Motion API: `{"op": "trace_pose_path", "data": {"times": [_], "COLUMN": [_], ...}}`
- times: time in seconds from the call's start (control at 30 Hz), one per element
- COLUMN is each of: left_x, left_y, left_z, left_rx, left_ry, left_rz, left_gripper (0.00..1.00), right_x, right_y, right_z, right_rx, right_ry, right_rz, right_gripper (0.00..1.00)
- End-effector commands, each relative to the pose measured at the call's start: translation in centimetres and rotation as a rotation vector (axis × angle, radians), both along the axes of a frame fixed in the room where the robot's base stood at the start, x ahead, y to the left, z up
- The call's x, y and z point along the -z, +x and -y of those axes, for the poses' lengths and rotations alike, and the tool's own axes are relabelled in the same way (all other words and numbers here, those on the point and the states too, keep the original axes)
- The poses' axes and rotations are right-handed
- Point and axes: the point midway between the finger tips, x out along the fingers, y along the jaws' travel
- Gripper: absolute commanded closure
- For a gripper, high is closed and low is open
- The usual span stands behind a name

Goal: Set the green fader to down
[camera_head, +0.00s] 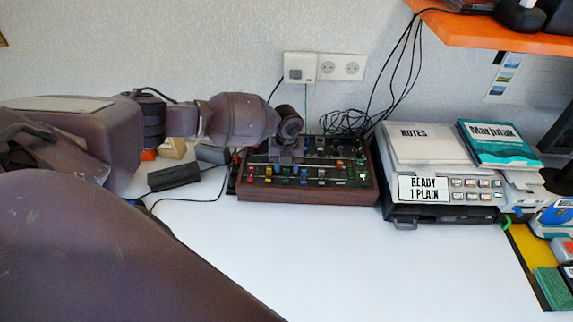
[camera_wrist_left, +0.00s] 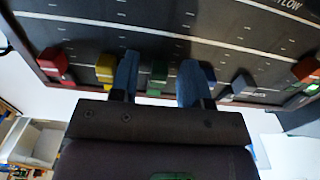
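The mixer (camera_head: 345,197) is a dark panel in a reddish-brown frame with rows of coloured caps, against the wall on the white table. My left gripper (camera_head: 287,158) reaches over its left half and hides part of the panel. In the left wrist view the green fader (camera_wrist_left: 157,76) stands between the two blue fingertips of my left gripper (camera_wrist_left: 159,84). The fingers are apart, with a visible gap on each side of the green cap. My right gripper is not in view.
A grey device (camera_head: 440,190) with notes and a book stands right of the mixer. Table space (camera_head: 330,260) in front is clear.

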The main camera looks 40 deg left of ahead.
Motion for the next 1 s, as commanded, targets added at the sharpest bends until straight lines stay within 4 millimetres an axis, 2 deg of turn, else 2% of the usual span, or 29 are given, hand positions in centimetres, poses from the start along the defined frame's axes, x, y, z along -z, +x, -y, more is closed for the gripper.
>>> {"op": "trace_pose_path", "data": {"times": [0.2, 0.33, 0.7, 1.0], "left_x": [-0.1, -1.0, -7.4, -10.5], "left_y": [0.0, 0.0, 0.1, 0.0], "left_z": [0.0, 0.0, 0.0, 0.0], "left_rx": [0.000, 0.001, 0.001, 0.000], "left_ry": [0.000, 0.000, 0.000, -0.001], "left_rz": [0.000, 0.001, 0.004, 0.001], "left_gripper": [0.57, 0.57, 0.57, 0.57], "right_x": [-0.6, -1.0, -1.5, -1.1], "right_y": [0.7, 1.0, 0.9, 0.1], "right_z": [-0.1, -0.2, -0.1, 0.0], "right_rx": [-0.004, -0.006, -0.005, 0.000], "right_ry": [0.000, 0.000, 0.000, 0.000], "right_rz": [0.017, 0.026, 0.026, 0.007], "right_gripper": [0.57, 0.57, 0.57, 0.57]}}
